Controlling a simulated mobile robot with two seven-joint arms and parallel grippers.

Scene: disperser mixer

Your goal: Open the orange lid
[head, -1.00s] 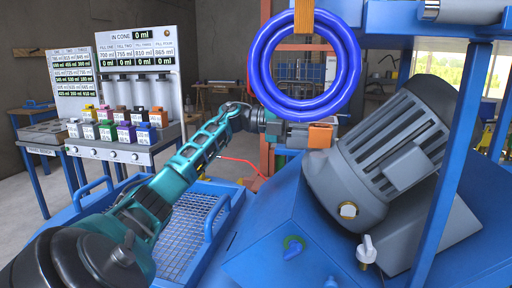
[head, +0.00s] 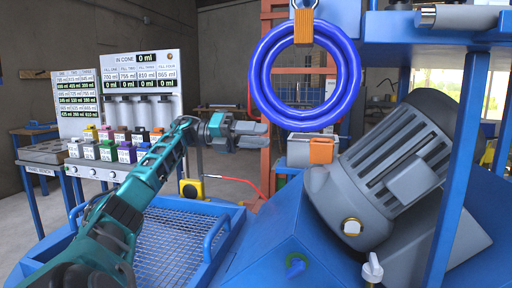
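An orange block-like part (head: 321,150) sits on the right end of a pale grey box (head: 299,151), behind the blue machine housing and left of the grey motor. A smaller orange cap (head: 156,134) also shows among the coloured caps on the panel bench at the left. I cannot tell which of them is the orange lid. My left gripper (head: 266,135) points right, in front of the orange frame and apart from the grey box in the picture. Its fingers are small and seen from the side, so their opening is unclear. My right gripper is out of view.
A blue hose coil (head: 305,118) hangs in the upper middle. The large grey motor (head: 395,165) and blue housing (head: 300,255) fill the right side. A blue mesh tray (head: 225,250) lies below my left arm. The panel bench (head: 95,172) stands at left.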

